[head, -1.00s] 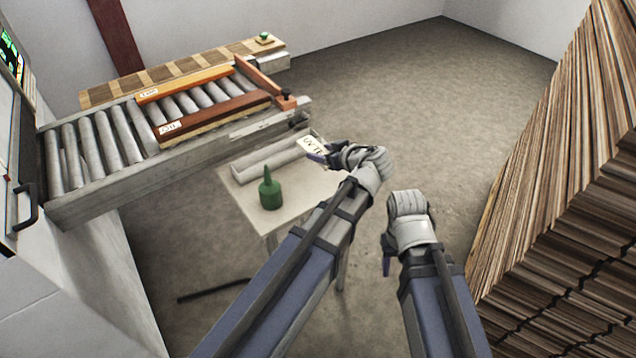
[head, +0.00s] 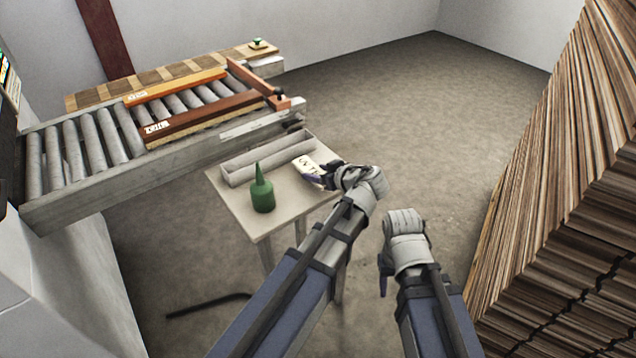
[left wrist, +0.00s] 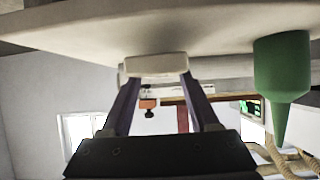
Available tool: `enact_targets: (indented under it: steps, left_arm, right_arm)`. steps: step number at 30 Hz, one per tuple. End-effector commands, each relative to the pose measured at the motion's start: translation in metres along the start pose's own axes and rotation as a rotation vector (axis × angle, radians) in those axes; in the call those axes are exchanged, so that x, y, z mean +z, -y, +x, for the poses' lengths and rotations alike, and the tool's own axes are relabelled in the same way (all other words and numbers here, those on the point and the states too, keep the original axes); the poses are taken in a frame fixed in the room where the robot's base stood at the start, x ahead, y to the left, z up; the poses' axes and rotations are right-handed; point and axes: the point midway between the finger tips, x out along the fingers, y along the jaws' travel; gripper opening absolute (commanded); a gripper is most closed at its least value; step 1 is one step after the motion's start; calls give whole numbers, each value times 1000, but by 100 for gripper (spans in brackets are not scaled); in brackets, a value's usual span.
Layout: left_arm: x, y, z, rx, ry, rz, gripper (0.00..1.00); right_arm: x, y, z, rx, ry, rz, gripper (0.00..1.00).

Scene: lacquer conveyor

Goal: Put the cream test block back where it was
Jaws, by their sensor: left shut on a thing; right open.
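My left gripper (head: 325,179) is shut on the cream test block (head: 310,166), which carries dark lettering. It holds the block at the right end of the small pale table (head: 236,196), beside the grey trough (head: 240,176). In the left wrist view the block (left wrist: 155,65) sits between the two fingertips, close to the tabletop (left wrist: 215,25); I cannot tell whether it touches. The lettering is partly cut off by the gripper. My right gripper (head: 384,276) hangs open and empty to the right of the table, low over the floor.
A green bottle (head: 262,195) stands on the table in front of the trough. Behind is a roller conveyor (head: 85,150) with an orange (head: 178,86) and a brown (head: 205,113) labelled bar. A tall stack of boards (head: 540,190) rises at right. Floor between is open.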

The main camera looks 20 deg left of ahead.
Motion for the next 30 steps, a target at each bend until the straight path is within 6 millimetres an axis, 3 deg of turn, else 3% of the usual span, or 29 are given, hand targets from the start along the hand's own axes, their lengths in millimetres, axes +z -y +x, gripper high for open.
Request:
enact_targets:
  steps: [1,4,17,18,25,30]
  left_arm:
    - [12,0,6,0,0,0,0]
    - [20,0,11,0,0,0,0]
    - [23,0,13,0,0,0,0]
    - [22,0,12,0,0,0,66]
    - [21,0,12,0,0,0,91]
    - [21,0,12,0,0,0,91]
  right_arm:
    - [-1,1,13,0,0,0,50]
    - [-1,2,23,0,0,0,50]
    - [-2,2,26,0,0,0,50]
    - [-1,2,24,0,0,0,50]
    - [-1,2,24,0,0,0,50]
    - [-1,2,24,0,0,0,50]
